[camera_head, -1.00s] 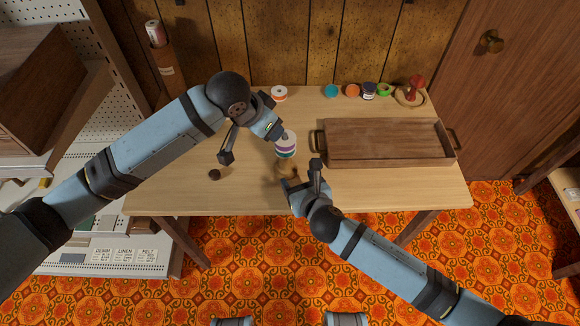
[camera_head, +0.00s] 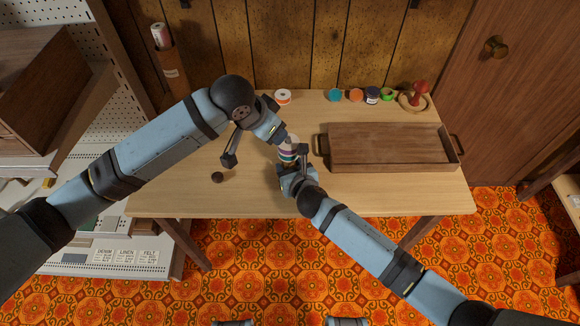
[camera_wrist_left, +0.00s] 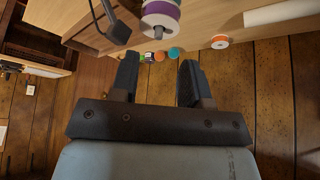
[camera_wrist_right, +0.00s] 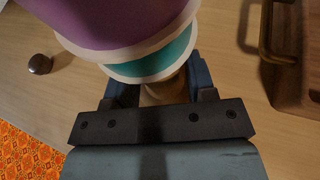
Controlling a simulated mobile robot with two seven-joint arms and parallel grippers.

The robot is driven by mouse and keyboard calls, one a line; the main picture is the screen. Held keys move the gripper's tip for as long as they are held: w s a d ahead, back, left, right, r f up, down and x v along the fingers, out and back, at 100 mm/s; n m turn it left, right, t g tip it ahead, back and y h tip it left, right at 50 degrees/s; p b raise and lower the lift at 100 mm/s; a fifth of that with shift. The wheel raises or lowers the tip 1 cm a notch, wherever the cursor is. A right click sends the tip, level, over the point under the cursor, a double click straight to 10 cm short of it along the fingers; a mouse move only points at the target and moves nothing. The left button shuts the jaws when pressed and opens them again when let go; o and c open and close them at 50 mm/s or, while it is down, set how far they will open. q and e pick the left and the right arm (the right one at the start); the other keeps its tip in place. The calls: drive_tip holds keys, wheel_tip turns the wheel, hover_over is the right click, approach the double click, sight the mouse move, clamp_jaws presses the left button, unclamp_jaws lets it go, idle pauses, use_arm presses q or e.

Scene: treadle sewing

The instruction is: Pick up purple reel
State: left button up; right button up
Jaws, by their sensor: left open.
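The purple reel (camera_head: 287,152) is in an upright stack on a wooden stem, with white above it and a teal reel (camera_wrist_right: 165,62) below. It also shows in the left wrist view (camera_wrist_left: 161,10) and fills the top of the right wrist view (camera_wrist_right: 110,20). My left gripper (camera_wrist_left: 158,75) is open and empty, close beside the upper stack in the head view. My right gripper (camera_wrist_right: 163,92) is low at the stack, under the teal reel. Its fingers lie on either side of the wooden stem (camera_wrist_right: 165,90); contact is hidden.
A wooden tray (camera_head: 325,150) with handles stands right of the stack. Several small reels (camera_head: 356,95) and a red-topped item (camera_head: 421,88) line the back edge. An orange-centred white reel (camera_head: 283,97) stands behind. A small dark knob (camera_head: 217,177) lies left. The front left table is clear.

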drive_tip(key=c, duration=0.7)
use_arm(q)
drive_tip(key=o, duration=0.6)
drive_tip(key=shift+w, duration=0.15)
drive_tip(key=shift+o, duration=1.2)
drive_tip(key=shift+w+a+m+g, duration=0.1)
drive_tip(key=shift+w+m+g, duration=0.2)
drive_tip(key=shift+m, duration=0.1)
drive_tip(key=m+g, duration=0.5)
drive_tip(key=m, duration=0.5)
approach(288, 145)
drive_tip(key=shift+t, duration=0.3)
drive_tip(key=f, duration=0.1)
drive_tip(key=d+f, duration=0.1)
drive_tip(key=w+f, duration=0.1)
drive_tip(key=f, duration=0.1)
drive_tip(key=shift+d, duration=0.2)
drive_tip(key=shift+s+a+x, duration=0.1)
drive_tip(key=shift+a+x, duration=0.05)
drive_tip(key=shift+x, duration=0.7)
drive_tip(key=shift+s+a+x, duration=0.1)
drive_tip(key=shift+a+x, duration=0.05)
drive_tip(key=shift+x, duration=0.65)
drive_tip(key=shift+s+a+x, duration=0.1)
drive_tip(key=shift+a+x, duration=0.05)
drive_tip(key=shift+x, duration=0.7)
drive_tip(key=shift+c, duration=0.2)
